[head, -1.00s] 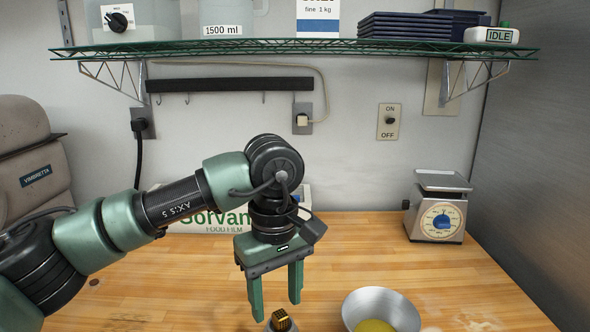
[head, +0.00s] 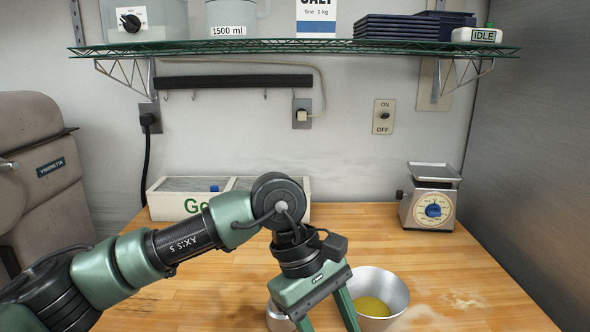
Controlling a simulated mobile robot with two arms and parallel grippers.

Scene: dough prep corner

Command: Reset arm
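My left gripper (head: 328,321) hangs at the bottom centre of the head view, tilted, with its two green fingers spread apart. The fingertips run off the bottom edge. No held object shows between the visible parts of the fingers. A small metal container (head: 277,321) stands just left of the fingers, partly cut off by the frame edge. A metal bowl (head: 397,294) with yellow contents stands right behind the right finger, which covers part of it. My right gripper is not in view.
The wooden table (head: 420,262) has a kitchen scale (head: 432,204) at the back right and a white film box (head: 166,206) at the back left, partly behind my arm. A wire shelf (head: 300,47) with trays and containers spans above. A beige mixer (head: 45,180) stands at left.

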